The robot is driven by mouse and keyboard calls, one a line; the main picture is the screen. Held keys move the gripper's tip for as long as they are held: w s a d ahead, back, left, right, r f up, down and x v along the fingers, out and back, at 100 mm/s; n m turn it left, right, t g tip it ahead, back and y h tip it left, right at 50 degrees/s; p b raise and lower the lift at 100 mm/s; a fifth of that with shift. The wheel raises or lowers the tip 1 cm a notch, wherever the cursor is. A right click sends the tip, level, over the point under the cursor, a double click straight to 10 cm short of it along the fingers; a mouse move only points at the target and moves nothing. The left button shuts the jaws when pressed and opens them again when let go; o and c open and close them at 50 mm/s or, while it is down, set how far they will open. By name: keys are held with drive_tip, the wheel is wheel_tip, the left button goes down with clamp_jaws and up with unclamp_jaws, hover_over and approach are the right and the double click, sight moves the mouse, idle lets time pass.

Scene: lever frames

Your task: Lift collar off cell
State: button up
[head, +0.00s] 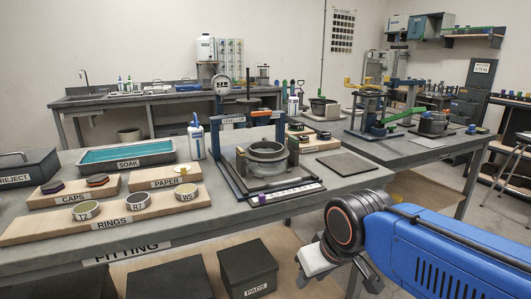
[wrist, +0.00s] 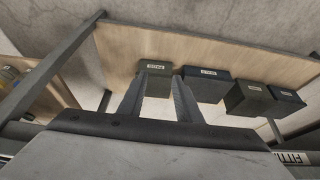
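The blue lever frame (head: 224,157) stands on the near bench, with a label reading LEVER on its crossbar. Inside it sits a round grey metal cell (head: 266,170) with a wide ring-shaped collar (head: 267,150) around its top. Where collar ends and cell begins is hard to tell at this size. My gripper (wrist: 158,82) shows in the wrist view with its two fingers apart and nothing between them. It points at the shelf under the bench, away from the cell.
A wooden RINGS rack (head: 110,220) holds several rings at the bench's front left. A SOAK tray (head: 126,155) with teal contents and a white bottle (head: 196,138) stand left of the frame. A flat dark plate (head: 344,163) lies to its right. Dark boxes (wrist: 203,86) sit on the lower shelf.

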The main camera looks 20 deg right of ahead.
drive_tip(key=shift+c, duration=0.8)
drive_tip(key=w+r+n+g, duration=0.2)
drive_tip(key=w+r+n, duration=0.3)
drive_tip(key=w+r, duration=0.6)
drive_tip(key=w+d+r+n+g, duration=0.1)
drive_tip(key=w+r+n, duration=0.55)
drive_tip(key=r, duration=0.85)
drive_tip(key=w+r+n+g, duration=0.2)
drive_tip(key=w+r+n, duration=0.1)
drive_tip(key=w+r, duration=0.9)
drive_tip(key=f, duration=1.1)
drive_tip(key=s+f, duration=0.1)
drive_tip(key=f, duration=0.4)
drive_tip(key=shift+f, duration=0.25)
drive_tip(key=shift+c, duration=0.5)
clamp_jaws()
